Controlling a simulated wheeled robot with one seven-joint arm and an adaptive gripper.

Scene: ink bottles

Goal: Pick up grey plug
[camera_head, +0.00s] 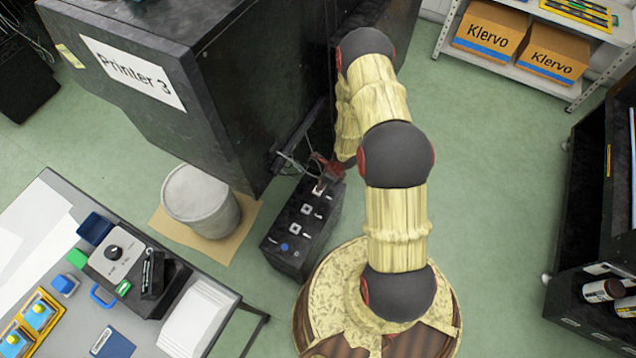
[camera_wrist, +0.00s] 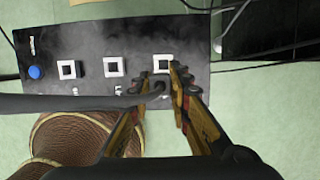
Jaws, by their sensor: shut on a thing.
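My gripper (camera_wrist: 162,82) is over the far end of a black socket box (camera_wrist: 92,45), by the last of its white square sockets (camera_wrist: 163,64). Its fingers are shut on the grey plug (camera_wrist: 158,89), a small dark grey piece with a thick grey cable (camera_wrist: 70,103) running off to the left in the wrist view. Whether the plug touches the box cannot be told. In the head view my gripper (camera_head: 325,172) is small and reddish, at the top end of the box (camera_head: 290,257), and the plug cannot be made out there.
Thin cables (camera_head: 288,160) run between the box and the large black printer (camera_head: 120,75). A blue button (camera_wrist: 36,72) is at the box's other end. A grey bin (camera_head: 202,203) stands left of the box. A cluttered table (camera_head: 140,335) is at lower left.

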